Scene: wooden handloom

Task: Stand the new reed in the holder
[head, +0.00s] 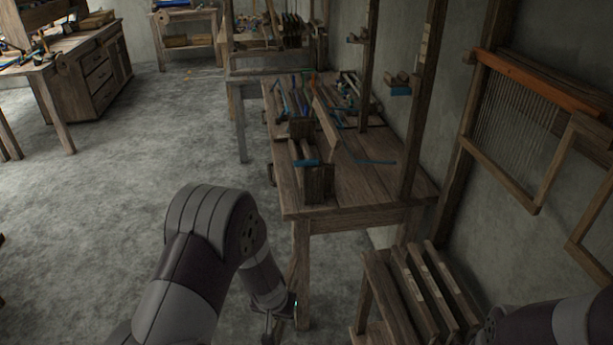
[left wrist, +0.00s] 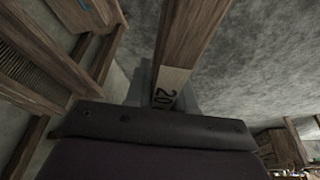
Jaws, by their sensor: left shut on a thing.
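My left gripper (head: 281,325) is low at the bottom of the head view, beside a table leg, and little of its fingers shows. In the left wrist view it is shut on a long wooden bar, the reed (left wrist: 190,35), with a pale label reading "20" and a further partly hidden character. The bar runs away from the gripper toward the top of that view. A wooden rack (head: 376,277) at the lower right of the head view, apparently the holder, carries several upright slats (head: 432,290) with pale labels. My right arm enters at the bottom right, and its gripper is not visible.
A wooden table (head: 375,185) with tools and a block stand (head: 316,182) is behind the rack. Framed reeds or heddles (head: 512,120) hang on the right wall. Grey floor (head: 130,185) is open to the left. A workbench (head: 85,75) stands at far left.

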